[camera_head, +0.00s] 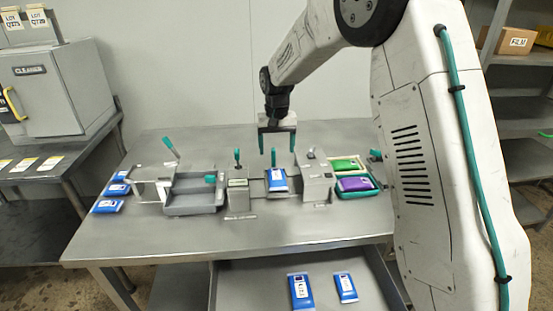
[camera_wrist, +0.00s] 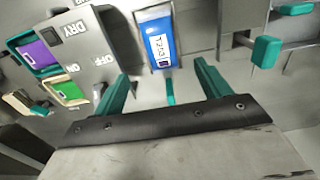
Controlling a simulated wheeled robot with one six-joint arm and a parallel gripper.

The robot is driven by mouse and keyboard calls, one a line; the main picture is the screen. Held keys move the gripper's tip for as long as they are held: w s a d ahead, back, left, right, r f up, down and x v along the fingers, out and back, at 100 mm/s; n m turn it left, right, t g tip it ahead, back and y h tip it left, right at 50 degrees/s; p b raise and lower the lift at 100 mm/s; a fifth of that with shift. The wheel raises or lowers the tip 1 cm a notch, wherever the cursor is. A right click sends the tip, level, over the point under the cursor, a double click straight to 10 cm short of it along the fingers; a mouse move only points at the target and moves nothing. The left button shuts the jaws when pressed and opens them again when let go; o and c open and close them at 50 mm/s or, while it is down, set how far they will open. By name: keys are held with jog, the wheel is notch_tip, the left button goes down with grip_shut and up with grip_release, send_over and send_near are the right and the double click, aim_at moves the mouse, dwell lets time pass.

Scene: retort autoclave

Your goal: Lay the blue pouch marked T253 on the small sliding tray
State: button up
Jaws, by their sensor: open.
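A blue pouch (camera_head: 277,180) with a white label lies flat between two grey housings on the table. It also shows in the wrist view (camera_wrist: 159,42), where its label seems to read T253. It appears to rest on a small light plate, probably the small sliding tray (camera_head: 264,189), with a teal handle (camera_wrist: 169,91) at its back end. The pouch covers most of that plate. My gripper (camera_head: 277,150) is open and empty above and behind the pouch. In the wrist view, its teal fingers (camera_wrist: 163,84) stand apart with the pouch beyond them, not between them.
A grey open tray (camera_head: 192,209) sits left of the housings. Several blue pouches (camera_head: 108,206) lie at the table's left edge. An open drawer (camera_head: 250,285) below holds two blue pouches. The front tabletop is clear.

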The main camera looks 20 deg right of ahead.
jog(key=s+d+r+n, duration=0.1)
jog(key=s+r, duration=0.7)
jog(key=s, duration=0.2)
jog(key=s+d+r, duration=0.1)
jog(key=s+r, duration=0.6)
jog(key=s, duration=0.4)
jog(key=s+d+f+n+t, duration=0.1)
jog(key=s, duration=2.2)
jog(key=shift+f, duration=0.35)
